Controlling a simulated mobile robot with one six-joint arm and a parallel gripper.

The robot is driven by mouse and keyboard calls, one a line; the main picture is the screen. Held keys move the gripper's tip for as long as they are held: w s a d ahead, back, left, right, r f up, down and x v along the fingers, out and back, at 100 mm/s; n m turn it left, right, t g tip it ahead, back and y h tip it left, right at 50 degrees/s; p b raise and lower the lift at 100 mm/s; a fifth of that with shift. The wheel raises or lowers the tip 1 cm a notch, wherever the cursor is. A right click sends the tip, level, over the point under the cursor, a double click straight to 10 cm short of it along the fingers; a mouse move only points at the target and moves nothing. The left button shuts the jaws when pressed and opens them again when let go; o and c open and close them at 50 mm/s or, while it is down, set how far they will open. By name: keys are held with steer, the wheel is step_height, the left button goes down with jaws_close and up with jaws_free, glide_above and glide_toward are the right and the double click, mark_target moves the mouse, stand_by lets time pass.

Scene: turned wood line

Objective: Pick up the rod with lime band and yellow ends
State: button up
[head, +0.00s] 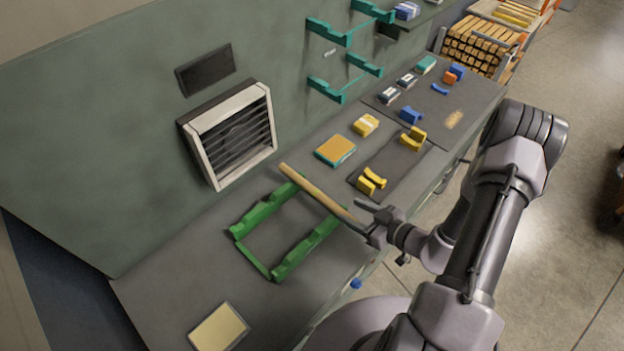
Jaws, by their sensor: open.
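A pale wooden rod (311,189) lies slanted over the far right end of a green rack (275,270) on the grey bench. No lime band or yellow ends can be made out on it at this size. Its near right end runs up to my gripper (354,211), where dark fingers hide it. My gripper is open, with its fingers spread at that end of the rod. I cannot tell whether the fingers touch the rod or whether it rests fully on the rack.
Yellow cradles (371,181) stand on a dark mat right of the rod. An orange-topped teal box (335,150) lies behind them. A louvred vent (232,133) and teal wall brackets (329,32) are on the back wall. A yellowish panel (218,329) lies at the front left.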

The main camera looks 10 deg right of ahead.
mark_target(324, 197)
steer(key=x, duration=0.8)
steer(key=shift+w+a+f+b, duration=0.1)
steer(key=shift+a+f+b, duration=0.05)
steer(key=shift+b, duration=0.2)
steer(key=x, duration=0.6)
steer(key=shift+w+d+b, duration=0.15)
steer(key=shift+d+b, duration=0.1)
steer(key=shift+b, duration=0.05)
steer(key=shift+d, duration=0.1)
jaws_close()
